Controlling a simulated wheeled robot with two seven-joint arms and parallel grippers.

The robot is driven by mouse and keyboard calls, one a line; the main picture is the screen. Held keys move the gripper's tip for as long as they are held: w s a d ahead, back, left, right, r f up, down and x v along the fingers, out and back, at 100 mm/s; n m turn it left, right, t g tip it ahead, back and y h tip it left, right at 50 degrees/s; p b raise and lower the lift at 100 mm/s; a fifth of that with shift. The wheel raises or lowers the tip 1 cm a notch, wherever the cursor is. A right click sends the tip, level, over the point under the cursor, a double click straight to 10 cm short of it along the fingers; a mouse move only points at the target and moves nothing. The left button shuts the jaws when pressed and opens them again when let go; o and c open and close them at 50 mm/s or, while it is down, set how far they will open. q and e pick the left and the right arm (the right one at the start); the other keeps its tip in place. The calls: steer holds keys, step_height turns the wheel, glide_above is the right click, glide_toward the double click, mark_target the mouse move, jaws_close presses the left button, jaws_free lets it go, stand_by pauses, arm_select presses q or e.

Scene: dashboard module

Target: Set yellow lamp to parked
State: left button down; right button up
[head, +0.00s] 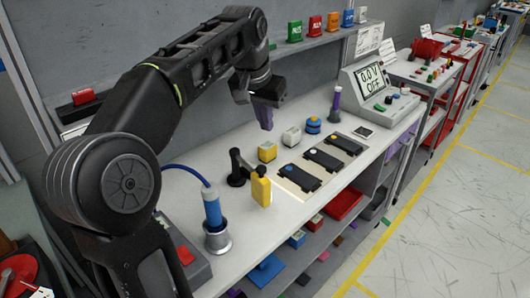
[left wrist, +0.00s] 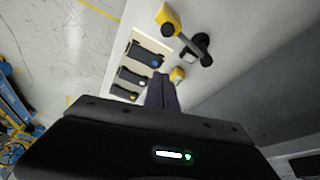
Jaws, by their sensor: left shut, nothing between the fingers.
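No thing is plainly marked as a lamp. A yellow handle (head: 261,190) hangs at the end of a black arm on a black stand (head: 236,180) on the bench; the handle also shows in the left wrist view (left wrist: 168,20). A small yellow block (head: 267,152) stands behind the stand; part of it shows in the left wrist view (left wrist: 178,73). Three black modules with coloured round tops lie in a row, the nearest (head: 295,177) with a blue top. My left gripper (head: 266,126) is shut and empty, above the bench behind the yellow block, touching nothing visible. My right gripper is out of view.
A white block (head: 292,136), a blue round piece (head: 313,125) and a purple-topped post (head: 335,105) stand along the back. A display (head: 370,80) reads "0.0 V OFF". A blue tool (head: 212,208) stands in a grey holder at front left. A shelf runs behind.

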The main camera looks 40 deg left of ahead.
arm_select(q)
steer(key=shift+f, duration=0.1)
step_height(320, 180, down, 10)
steer(key=shift+s+p, duration=0.2)
steer(key=shift+p, duration=0.2)
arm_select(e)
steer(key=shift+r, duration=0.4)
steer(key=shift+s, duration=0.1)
